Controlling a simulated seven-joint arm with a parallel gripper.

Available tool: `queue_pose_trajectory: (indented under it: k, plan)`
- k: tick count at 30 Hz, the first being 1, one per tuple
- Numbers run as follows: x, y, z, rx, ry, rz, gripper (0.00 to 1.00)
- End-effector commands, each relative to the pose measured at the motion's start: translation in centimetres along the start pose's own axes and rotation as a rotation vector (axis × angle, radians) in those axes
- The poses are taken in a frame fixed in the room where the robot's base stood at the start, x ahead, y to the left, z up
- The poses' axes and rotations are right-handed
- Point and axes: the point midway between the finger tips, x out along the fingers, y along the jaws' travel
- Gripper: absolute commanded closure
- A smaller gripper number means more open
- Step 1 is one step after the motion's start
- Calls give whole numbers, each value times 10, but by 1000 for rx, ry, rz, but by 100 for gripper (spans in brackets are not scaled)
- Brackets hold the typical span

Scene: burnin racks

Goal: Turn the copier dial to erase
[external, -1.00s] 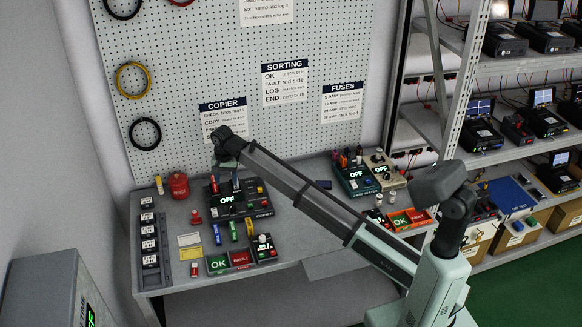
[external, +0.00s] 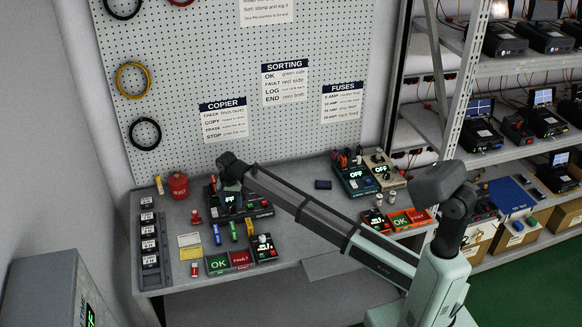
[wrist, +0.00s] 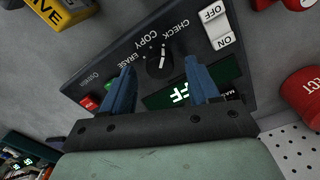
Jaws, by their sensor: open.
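The copier (wrist: 232,70) is a dark box on the bench; it also shows in the external view (external: 262,205), partly behind my arm. Its black round dial (wrist: 158,64) has the labels CHECK, COPY and ERASE around it. I cannot tell for sure which label the dial points to. My gripper (wrist: 159,70) is open, with its two blue fingers on either side of the dial, above the panel; whether they touch it I cannot tell. In the external view my gripper (external: 230,188) is over the copier. The green display (wrist: 180,95) seems to read OFF, partly hidden by a finger.
A white ON/OFF rocker switch (wrist: 217,25) and a red button (wrist: 88,103) are on the same panel. A red container (wrist: 302,90) stands beside the copier. A yellow block (wrist: 65,12) lies near the other side. Green OK and red FAULT pads (external: 230,262) lie in front.

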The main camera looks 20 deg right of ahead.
Motion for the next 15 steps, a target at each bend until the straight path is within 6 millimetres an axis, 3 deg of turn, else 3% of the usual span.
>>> queue_pose_trajectory:
  k: [6,15]
  plan:
    - [13,0,0,0,0,0,40]
    - [14,0,0,0,0,-1,40]
